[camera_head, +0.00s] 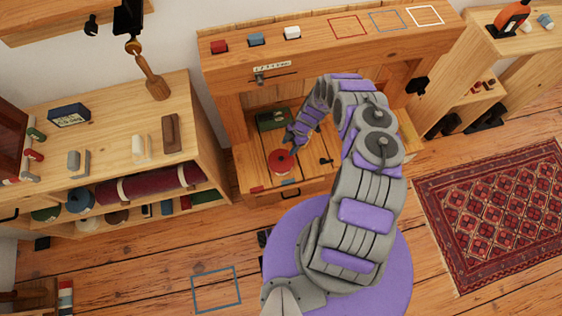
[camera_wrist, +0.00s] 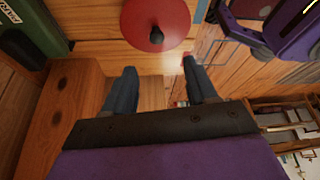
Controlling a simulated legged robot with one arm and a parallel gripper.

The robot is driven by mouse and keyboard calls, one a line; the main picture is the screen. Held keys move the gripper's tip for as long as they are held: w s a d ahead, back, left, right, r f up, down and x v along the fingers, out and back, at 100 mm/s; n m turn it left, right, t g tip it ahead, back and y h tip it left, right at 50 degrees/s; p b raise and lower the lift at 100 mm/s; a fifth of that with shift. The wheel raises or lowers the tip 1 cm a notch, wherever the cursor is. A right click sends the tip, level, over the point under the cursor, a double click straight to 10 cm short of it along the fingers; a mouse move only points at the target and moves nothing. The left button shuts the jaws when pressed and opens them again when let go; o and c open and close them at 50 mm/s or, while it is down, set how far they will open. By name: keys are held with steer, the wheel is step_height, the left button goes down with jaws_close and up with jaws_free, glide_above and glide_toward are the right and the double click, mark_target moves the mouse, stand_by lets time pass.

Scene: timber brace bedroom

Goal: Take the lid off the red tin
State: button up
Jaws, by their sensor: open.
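The red tin (camera_head: 281,172) stands on the wooden desk surface in the head view, with its round red lid (camera_head: 281,157) on top. In the wrist view the lid (camera_wrist: 140,22) is a red disc with a small dark knob (camera_wrist: 156,36), cut off by the top edge; it hides the tin's body. My gripper (camera_head: 290,141) is just behind the tin in the head view. In the wrist view my gripper (camera_wrist: 160,82) is open and empty, its two fingers apart and pointing towards the lid, short of the knob.
A dark green box (camera_head: 272,120) stands behind the tin, near my gripper. A small black object (camera_head: 325,161) lies to the tin's right. A shelf unit (camera_head: 200,120) stands at the left, and a patterned rug (camera_head: 490,210) lies on the right floor.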

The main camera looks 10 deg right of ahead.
steer(key=b, duration=0.1)
glide_above(282, 157)
steer(key=d, duration=0.1)
step_height(282, 157, down, 5)
steer(key=shift+s+d+f, duration=0.15)
steer(key=shift+f, duration=0.05)
steer(key=shift+w+d+b+x, duration=0.1)
steer(key=shift+d+b+x, duration=0.1)
steer(key=shift+b+x, duration=0.85)
steer(key=shift+w+d+b+x, duration=0.15)
steer(key=shift+b+x, duration=0.25)
steer(key=shift+x, duration=1.1)
steer(key=shift+f, duration=0.2)
jaws_close()
steer(key=shift+r, duration=0.1)
